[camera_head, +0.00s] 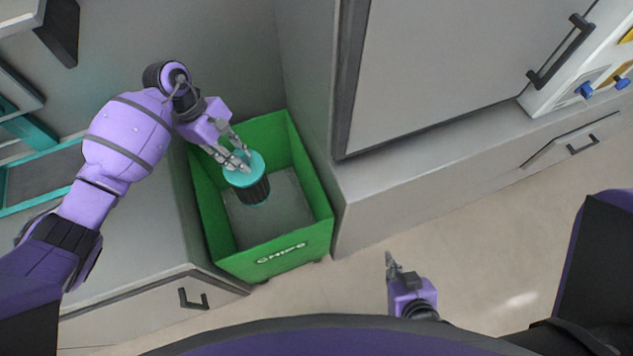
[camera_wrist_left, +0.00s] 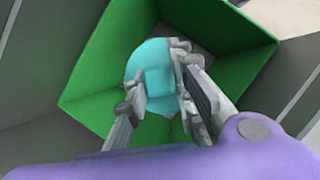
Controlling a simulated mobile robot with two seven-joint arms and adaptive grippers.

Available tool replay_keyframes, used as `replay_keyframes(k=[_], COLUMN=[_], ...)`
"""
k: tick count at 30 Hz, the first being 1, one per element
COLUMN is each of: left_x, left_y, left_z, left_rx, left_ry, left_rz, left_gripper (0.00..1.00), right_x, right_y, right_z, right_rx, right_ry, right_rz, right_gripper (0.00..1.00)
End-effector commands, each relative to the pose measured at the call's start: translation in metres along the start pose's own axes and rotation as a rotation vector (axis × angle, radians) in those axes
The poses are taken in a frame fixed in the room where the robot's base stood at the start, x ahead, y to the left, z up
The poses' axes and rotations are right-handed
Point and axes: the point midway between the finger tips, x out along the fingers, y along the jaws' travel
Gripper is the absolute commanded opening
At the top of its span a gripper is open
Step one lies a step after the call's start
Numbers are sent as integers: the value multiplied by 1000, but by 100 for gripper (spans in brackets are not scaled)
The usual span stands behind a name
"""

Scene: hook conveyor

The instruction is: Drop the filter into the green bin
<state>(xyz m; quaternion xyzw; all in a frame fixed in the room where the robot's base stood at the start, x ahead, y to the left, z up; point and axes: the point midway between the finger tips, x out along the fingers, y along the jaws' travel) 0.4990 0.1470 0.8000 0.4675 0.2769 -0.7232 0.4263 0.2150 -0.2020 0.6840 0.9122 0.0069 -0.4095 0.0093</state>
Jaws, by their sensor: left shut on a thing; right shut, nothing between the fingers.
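The filter (camera_head: 247,186) has a teal top and a dark ribbed body. My left gripper (camera_head: 237,160) is shut on the top of the filter and holds it over the opening of the green bin (camera_head: 286,257). The bin has a grey floor and the word CHIPS on its front wall. In the left wrist view, the teal top of the filter (camera_wrist_left: 152,75) sits between the fingers, with the green bin (camera_wrist_left: 105,75) around it. My right gripper (camera_head: 389,264) is shut and empty, low to the right of the bin.
A grey counter with a drawer (camera_head: 190,297) stands left of the bin. A grey cabinet (camera_head: 430,80) stands to its right. Teal frames (camera_head: 30,170) lie on the counter at far left. Bare floor (camera_head: 460,250) is to the right of the bin.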

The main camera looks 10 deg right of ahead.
Motion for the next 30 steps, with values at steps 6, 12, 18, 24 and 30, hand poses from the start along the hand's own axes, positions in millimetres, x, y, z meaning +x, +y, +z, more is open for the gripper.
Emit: replay_keyframes(k=[6,12,18,24,30], left_x=[10,8,9,10,-4], left_y=[0,0,0,-1,0], left_z=[-5,-4,-4,-5,-6], left_rx=[0,1,1,0,1], left_ry=[0,1,1,1,4], left_rz=[1,2,1,-1,1], left_gripper=[0,25,45,45,45], right_x=[2,2,2,2,3], right_y=[5,4,2,2,2], right_z=[4,1,1,2,2], right_rx=[-1,-2,-5,-10,-8], right_ry=[-1,4,2,-1,-1], right_rz=[9,6,2,-1,-1], right_gripper=[0,0,0,0,0])
